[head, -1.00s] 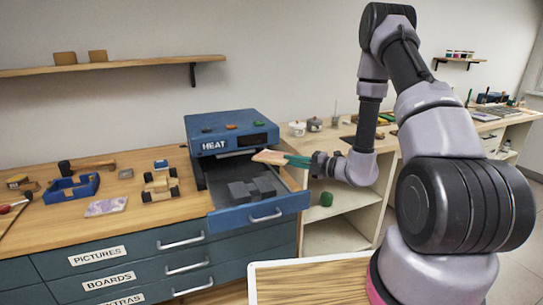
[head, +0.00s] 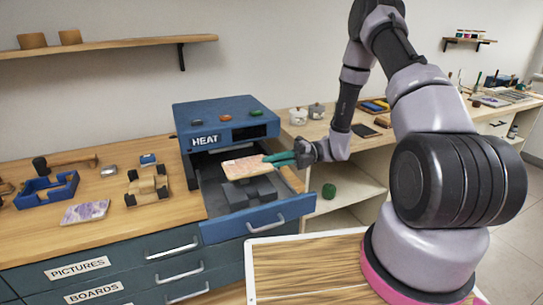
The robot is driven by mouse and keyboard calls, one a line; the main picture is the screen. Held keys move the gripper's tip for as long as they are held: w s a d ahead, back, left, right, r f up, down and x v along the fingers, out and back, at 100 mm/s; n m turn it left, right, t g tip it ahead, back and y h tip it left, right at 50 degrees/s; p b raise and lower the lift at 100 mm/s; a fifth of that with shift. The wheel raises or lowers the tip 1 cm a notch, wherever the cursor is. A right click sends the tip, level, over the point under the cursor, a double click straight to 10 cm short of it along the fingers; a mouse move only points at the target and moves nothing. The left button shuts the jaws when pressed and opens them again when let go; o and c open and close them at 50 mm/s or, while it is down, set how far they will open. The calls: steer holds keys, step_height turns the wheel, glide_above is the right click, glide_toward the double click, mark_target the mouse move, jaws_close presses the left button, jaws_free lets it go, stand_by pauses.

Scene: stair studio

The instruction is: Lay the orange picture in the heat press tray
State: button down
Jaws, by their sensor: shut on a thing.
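The orange picture (head: 247,167) is a thin flat sheet with a pale orange pattern. My gripper (head: 272,160) is shut on its right edge, with greenish fingers. The picture is held over the open heat press tray (head: 212,194), above the dark block (head: 252,190) in it. I cannot tell whether the picture touches the block. The tray is a dark drawer with a blue front, pulled out of the blue press marked HEAT (head: 225,120).
On the counter to the left are a purple picture (head: 85,212), a wooden jig (head: 147,185), a blue holder (head: 45,190) and a hammer (head: 65,161). Closed labelled drawers (head: 100,275) are below.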

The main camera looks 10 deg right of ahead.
steer(key=shift+f, duration=3.05)
steer(key=shift+s+f, duration=0.15)
steer(key=shift+f, duration=0.15)
steer(key=shift+d+f, duration=0.1)
steer(key=shift+d, duration=0.1)
steer(key=c, duration=0.9)
jaws_free()
steer(key=shift+r, duration=4.2)
